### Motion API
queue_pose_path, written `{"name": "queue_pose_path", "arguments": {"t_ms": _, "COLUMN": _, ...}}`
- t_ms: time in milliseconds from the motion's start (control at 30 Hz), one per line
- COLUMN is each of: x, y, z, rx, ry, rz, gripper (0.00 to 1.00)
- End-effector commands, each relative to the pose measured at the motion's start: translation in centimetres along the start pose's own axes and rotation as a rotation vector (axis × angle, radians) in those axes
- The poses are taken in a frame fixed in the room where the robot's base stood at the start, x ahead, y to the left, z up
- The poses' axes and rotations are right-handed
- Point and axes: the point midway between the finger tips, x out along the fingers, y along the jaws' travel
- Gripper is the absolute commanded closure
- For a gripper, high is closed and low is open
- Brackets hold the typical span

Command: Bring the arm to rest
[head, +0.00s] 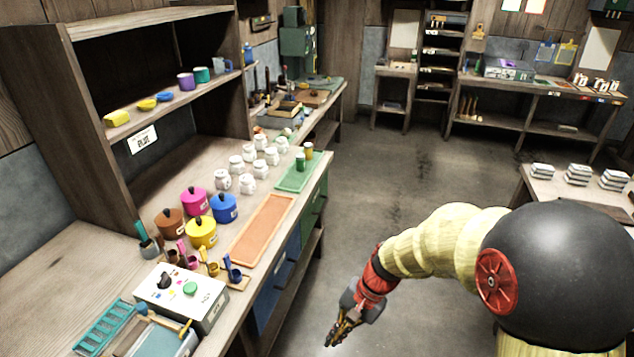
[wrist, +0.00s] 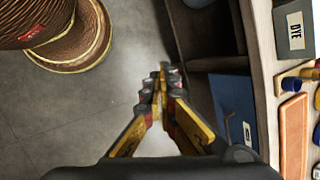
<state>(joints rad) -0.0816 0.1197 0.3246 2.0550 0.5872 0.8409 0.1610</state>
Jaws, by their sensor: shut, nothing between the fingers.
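My gripper (head: 338,334) hangs over the open floor at the right of the long workbench, at the end of my arm. In the wrist view my gripper (wrist: 160,78) points down at the grey floor. Its fingers are together with nothing between them. It touches nothing that I can see.
The workbench holds an orange tray (head: 262,228), a green tray (head: 297,172), coloured lidded pots (head: 201,232), white jars (head: 248,153) and a control box (head: 181,294). White stacks (head: 577,174) stand on a table at the right. The middle floor (head: 385,190) is clear.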

Motion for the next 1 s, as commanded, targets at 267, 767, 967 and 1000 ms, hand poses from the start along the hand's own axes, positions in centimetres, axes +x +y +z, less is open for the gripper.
{"name": "queue_pose_path", "arguments": {"t_ms": 267, "x": -9.3, "y": 5.9, "z": 4.7, "rx": -0.354, "ry": 0.178, "rz": 0.146, "gripper": 1.00}}
{"name": "queue_pose_path", "arguments": {"t_ms": 767, "x": -21.4, "y": 12.7, "z": 11.1, "rx": -0.597, "ry": 0.587, "rz": 0.281, "gripper": 1.00}}
{"name": "queue_pose_path", "arguments": {"t_ms": 967, "x": -24.2, "y": 12.3, "z": 12.5, "rx": -0.602, "ry": 0.698, "rz": 0.247, "gripper": 1.00}}
{"name": "queue_pose_path", "arguments": {"t_ms": 1000, "x": -24.5, "y": 12.3, "z": 12.7, "rx": -0.602, "ry": 0.707, "rz": 0.245, "gripper": 1.00}}
